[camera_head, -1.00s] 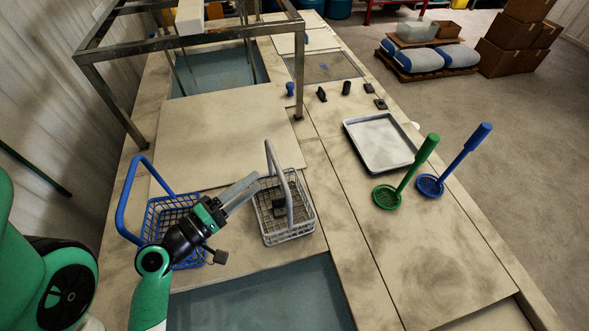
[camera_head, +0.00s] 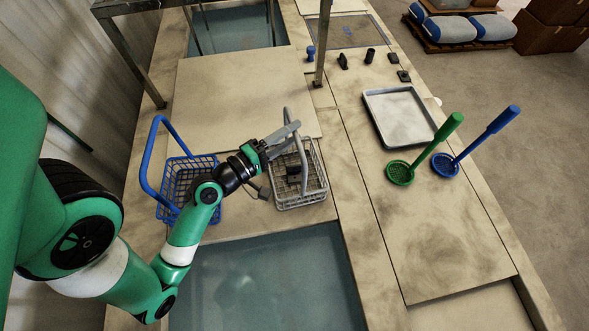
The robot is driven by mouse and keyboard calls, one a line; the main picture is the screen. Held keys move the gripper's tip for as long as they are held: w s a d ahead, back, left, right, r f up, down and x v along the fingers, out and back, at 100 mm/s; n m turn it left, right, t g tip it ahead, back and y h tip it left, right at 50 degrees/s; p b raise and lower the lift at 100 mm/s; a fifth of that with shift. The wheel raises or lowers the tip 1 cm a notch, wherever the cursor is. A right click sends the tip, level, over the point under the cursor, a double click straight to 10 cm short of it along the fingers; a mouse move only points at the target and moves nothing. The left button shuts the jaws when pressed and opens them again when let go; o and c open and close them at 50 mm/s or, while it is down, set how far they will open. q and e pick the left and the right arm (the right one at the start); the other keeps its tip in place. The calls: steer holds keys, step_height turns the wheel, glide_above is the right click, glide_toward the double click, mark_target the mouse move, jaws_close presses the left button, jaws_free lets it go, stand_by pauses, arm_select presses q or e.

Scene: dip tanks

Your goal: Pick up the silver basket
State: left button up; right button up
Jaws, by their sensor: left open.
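The silver basket (camera_head: 300,200) is a grey wire basket with a tall grey handle. It stands upright on the deck just behind the front tank. A small dark object (camera_head: 293,174) is inside it. My left gripper (camera_head: 292,134) is at the upper part of the basket's handle, with its fingers pointing right. The fingers are open and overlap the handle in the picture; I cannot tell whether the handle is between them or whether they touch it. My right gripper is not in view.
A blue basket (camera_head: 185,184) stands left of the silver one, partly behind my left arm. A tank of liquid (camera_head: 275,275) lies in front. A metal tray (camera_head: 399,117), a green strainer (camera_head: 400,173) and a blue strainer (camera_head: 445,165) lie right. A metal frame (camera_head: 324,45) stands behind.

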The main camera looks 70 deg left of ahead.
arm_select(q)
steer(key=x, duration=0.1)
steer(key=p+x, duration=0.1)
steer(key=x, duration=0.2)
steer(key=shift+w+r, duration=0.15)
steer(key=shift+r, duration=0.1)
steer(key=shift+c, duration=0.4)
jaws_close()
steer(key=shift+r, duration=0.1)
stand_by(0.6)
